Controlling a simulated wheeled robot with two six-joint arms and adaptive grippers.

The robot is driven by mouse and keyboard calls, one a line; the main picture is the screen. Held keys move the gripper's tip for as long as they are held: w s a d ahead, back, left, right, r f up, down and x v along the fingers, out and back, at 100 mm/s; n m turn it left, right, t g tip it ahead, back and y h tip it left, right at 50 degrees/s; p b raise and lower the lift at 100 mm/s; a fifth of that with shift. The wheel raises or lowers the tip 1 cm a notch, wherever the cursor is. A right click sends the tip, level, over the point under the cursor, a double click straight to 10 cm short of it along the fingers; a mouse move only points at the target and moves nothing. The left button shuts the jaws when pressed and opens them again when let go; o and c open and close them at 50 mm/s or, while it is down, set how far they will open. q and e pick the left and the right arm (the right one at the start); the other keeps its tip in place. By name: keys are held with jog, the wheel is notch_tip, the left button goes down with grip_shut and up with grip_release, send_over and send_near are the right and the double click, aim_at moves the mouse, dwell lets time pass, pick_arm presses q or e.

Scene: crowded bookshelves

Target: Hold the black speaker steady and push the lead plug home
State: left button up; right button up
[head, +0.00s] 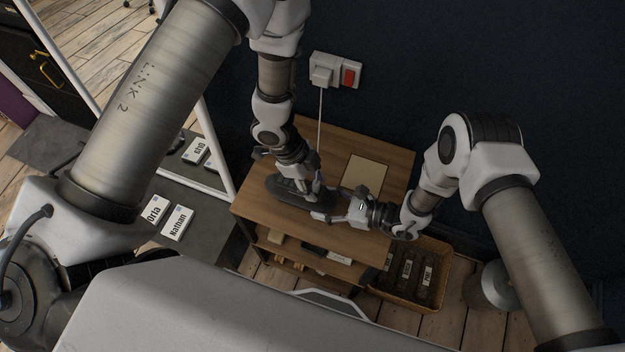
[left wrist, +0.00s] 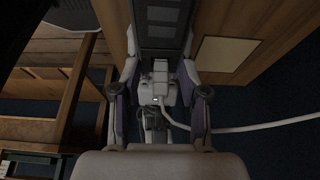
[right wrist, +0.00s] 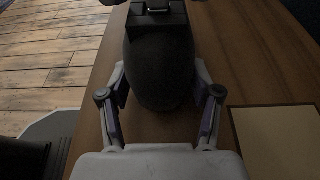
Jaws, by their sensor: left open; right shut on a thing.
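The black speaker (head: 285,188) lies along the wooden cabinet top; its rounded dark end (right wrist: 160,75) fills the right wrist view. My right gripper (head: 327,205) is shut on the speaker near that end, one finger on each side. My left gripper (head: 311,181) is above the speaker with its fingers open. In the left wrist view a pale grey lead plug (left wrist: 158,85) sits between those fingers, in line with a dark panelled part of the speaker (left wrist: 160,22). I cannot tell how deep the plug sits.
The white lead (head: 320,120) runs down from a wall socket (head: 322,70) beside a red switch (head: 349,76). A tan sheet (head: 365,172) lies behind the speaker. A basket (head: 437,262) stands right of the cabinet. Name cards (head: 178,222) lie at left.

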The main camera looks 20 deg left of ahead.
pick_arm(q)
jog(key=v, duration=1.2)
pick_arm(e)
jog(key=o, duration=1.1)
jog(key=shift+c, duration=0.2)
